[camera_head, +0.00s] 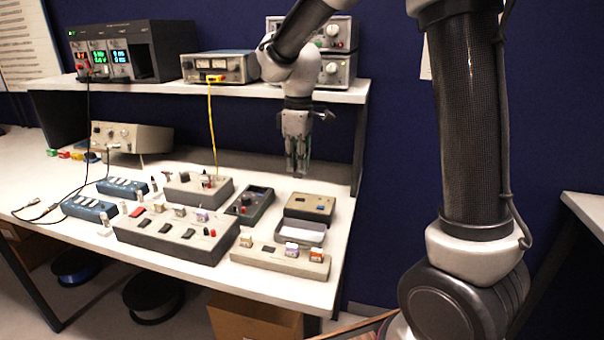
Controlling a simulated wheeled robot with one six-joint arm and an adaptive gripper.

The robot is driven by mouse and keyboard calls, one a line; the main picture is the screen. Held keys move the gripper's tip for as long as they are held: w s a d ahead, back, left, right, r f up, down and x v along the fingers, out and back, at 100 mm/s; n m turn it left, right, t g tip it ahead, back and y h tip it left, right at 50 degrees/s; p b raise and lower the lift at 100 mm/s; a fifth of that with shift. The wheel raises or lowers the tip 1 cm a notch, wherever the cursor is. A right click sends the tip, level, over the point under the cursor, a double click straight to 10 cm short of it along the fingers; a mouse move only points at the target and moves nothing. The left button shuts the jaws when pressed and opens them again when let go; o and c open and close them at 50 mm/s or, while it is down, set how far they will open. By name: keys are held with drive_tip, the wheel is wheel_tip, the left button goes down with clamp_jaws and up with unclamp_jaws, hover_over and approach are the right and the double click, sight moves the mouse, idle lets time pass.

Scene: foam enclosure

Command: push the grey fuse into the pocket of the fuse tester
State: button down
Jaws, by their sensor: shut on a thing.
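My gripper (297,172) points straight down above the back right part of the bench. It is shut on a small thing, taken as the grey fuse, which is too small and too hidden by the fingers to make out. The gripper hangs in the air, apart from the devices below. Which device is the fuse tester is not clear. A long grey box with dark slots (178,243) stands front left, holding several small blocks.
A long beige strip (278,262) with several coloured blocks lies at the front right, beside a shallow grey tray (300,233). The instrument shelf (240,88) is close behind my gripper.

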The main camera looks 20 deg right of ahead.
sight(300, 178)
drive_tip(key=shift+w+d+r, duration=0.15)
drive_tip(key=shift+d, duration=0.15)
drive_tip(key=shift+f, duration=2.9)
drive_tip(key=shift+f, duration=1.55)
drive_tip(key=c, duration=1.4)
unclamp_jaws()
drive_tip(key=shift+c, duration=0.2)
drive_tip(key=shift+r, duration=0.1)
